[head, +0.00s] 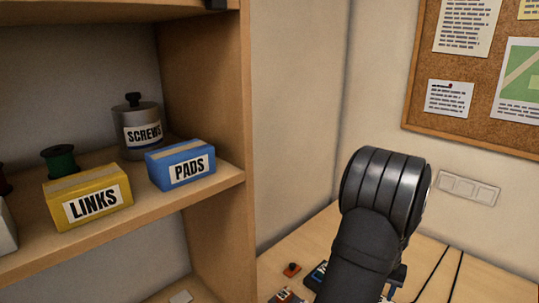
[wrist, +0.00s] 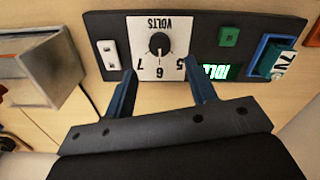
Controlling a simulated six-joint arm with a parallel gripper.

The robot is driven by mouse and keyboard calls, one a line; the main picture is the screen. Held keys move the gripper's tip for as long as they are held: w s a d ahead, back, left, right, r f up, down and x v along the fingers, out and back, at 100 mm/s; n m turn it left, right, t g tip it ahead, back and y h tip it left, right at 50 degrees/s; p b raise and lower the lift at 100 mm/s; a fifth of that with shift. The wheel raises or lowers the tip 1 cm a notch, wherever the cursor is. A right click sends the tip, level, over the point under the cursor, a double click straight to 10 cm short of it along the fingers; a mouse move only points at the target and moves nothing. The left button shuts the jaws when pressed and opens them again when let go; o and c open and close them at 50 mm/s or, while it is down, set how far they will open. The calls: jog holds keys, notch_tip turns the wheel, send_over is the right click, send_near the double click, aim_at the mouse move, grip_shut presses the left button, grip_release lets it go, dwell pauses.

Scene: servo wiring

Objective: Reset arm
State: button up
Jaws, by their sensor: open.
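My gripper (wrist: 161,88) is open in the wrist view, with its two blue fingers apart and nothing between them. Beyond the fingers is a dark panel (wrist: 100,27) with a white dial plate marked VOLTS (wrist: 146,66), a black knob (wrist: 159,43) and a lit green display (wrist: 217,67). The panel appears upside down. In the head view my dark arm rises at the lower right above the table and hides most of the gripper and the panel.
A wooden shelf (head: 150,222) at left holds a yellow LINKS box (head: 62,212), a blue PADS box (head: 168,180) and a SCREWS canister (head: 133,117). A corkboard (head: 422,107) hangs on the right wall. In the wrist view a grey-sided open box (wrist: 57,68) stands left of the panel.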

notch_tip(320, 180, up, 11)
notch_tip(320, 180, down, 18)
jog(key=shift+r, duration=0.15)
jog(key=shift+f, duration=0.3)
jog(key=n, duration=0.5)
jog(key=shift+r, duration=0.1)
jog(key=n, duration=0.4)
jog(key=shift+a+n, duration=0.1)
jog(key=shift+n, duration=0.3)
jog(key=shift+r, duration=2.65)
